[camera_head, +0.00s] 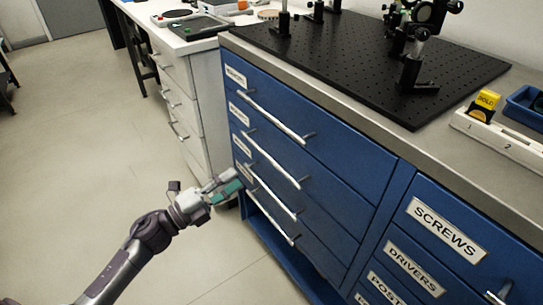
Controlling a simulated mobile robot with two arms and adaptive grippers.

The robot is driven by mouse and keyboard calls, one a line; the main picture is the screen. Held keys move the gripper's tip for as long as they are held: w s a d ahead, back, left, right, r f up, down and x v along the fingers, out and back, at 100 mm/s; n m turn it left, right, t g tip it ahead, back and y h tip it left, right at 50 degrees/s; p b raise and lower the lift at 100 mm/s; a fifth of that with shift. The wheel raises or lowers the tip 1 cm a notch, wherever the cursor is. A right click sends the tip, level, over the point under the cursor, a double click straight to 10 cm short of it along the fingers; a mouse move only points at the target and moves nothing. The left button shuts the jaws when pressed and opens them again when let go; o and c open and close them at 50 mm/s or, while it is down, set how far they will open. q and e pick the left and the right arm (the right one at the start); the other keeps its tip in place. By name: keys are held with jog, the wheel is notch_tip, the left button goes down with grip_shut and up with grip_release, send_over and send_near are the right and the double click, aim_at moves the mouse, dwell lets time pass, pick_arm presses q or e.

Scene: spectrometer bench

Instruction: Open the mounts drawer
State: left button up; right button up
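The blue cabinet has a left column of drawers, each with a white label and a long silver bar handle. The top label (236,76) and those below it are too slanted and small to read, so I cannot tell which is the mounts drawer. The upper handles (275,117) and (270,159) are clear of my arm. My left gripper (230,187), with a teal part at its fingers, is at the left edge of the lower drawers, near the left end of the third handle (272,194). Contact and finger opening are unclear. My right gripper is out of view.
The right column's drawers carry labels SCREWS (445,229), DRIVERS (413,267) and one starting POST (388,293). A black perforated board (350,62) with optics stands on top. A white drawer unit (176,90) stands behind left. The floor (90,150) at left is clear.

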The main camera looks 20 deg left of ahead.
aim_at(268, 156)
pick_arm(q)
jog(key=x, duration=1.1)
jog(key=shift+w+d, duration=0.15)
grip_shut()
